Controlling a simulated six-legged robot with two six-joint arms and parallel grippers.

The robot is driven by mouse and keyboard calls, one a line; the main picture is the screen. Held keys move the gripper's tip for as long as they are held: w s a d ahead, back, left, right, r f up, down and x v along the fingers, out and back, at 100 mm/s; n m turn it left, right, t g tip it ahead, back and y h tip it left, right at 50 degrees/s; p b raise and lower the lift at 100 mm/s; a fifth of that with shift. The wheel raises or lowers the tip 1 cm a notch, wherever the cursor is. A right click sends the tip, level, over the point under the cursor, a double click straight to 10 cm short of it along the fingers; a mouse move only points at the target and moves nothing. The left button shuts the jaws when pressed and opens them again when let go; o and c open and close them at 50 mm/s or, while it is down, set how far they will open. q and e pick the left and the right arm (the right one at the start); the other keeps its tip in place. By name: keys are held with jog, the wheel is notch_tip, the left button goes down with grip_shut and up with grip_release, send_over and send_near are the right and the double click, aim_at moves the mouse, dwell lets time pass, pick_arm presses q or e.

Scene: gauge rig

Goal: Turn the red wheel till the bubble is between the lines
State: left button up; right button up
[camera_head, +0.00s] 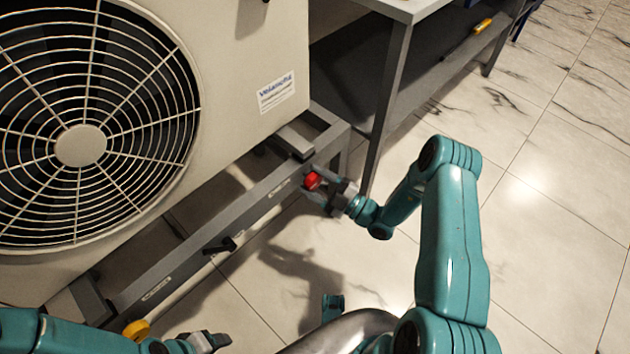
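The red wheel (312,181) sits on the front rail of the grey frame, near its right end. My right gripper (314,186) is at the wheel, with its fingers spread on either side of it. I see a gap beside the lower finger, so the grip looks open around the wheel. My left gripper (216,341) is low in the picture, away from the red wheel; its finger opening is not clear. I cannot make out a bubble or its lines in this view.
The grey frame (180,264) carries a large fan unit (240,110). A yellow wheel (136,330) and a black lever (220,245) are along the front rail. A grey table (391,100) stands behind, with a yellow-handled tool (482,26) on its shelf. Tiled floor at right is clear.

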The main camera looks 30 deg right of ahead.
jog(key=c, duration=0.5)
